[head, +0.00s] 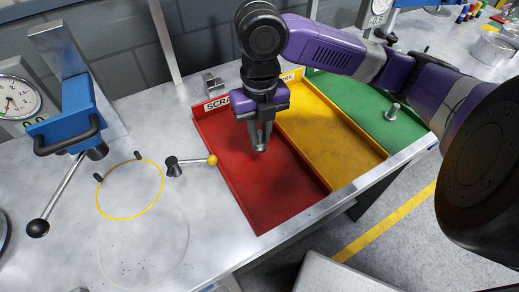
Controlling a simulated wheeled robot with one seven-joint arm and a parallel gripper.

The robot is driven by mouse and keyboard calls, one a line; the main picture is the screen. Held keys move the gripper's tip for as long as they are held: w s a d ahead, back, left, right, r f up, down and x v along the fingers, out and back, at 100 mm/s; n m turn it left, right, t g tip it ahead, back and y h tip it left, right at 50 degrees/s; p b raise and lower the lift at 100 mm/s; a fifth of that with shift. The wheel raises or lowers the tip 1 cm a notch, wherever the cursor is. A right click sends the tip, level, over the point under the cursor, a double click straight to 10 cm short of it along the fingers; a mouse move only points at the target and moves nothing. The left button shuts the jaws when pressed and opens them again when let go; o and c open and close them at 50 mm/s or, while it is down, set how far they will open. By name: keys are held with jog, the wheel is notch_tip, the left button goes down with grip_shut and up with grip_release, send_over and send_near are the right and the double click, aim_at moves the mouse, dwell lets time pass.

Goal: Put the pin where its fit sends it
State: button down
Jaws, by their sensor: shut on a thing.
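My gripper (262,143) points down over the red tray (285,205), whose label reads "SCRA" before my gripper covers the rest. It is shut on a small grey metal pin (261,149), of which only the lower end shows between the fingertips. I cannot tell whether the pin touches the tray floor. To the right is the yellow tray (335,140), its label mostly hidden. Beyond it is the green tray (355,100), partly covered by my arm.
A blue press with a black lever (65,125) and a dial gauge (17,97) stand at the left. The bench's front edge borders the trays.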

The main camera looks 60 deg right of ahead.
aim_at(260, 132)
jog(key=shift+f, duration=3.3)
jog(key=shift+f, duration=0.1)
jog(key=c, duration=1.3)
grip_release()
jog(key=shift+c, duration=0.2)
notch_tip(260, 132, up, 12)
jog(key=shift+r, duration=0.15)
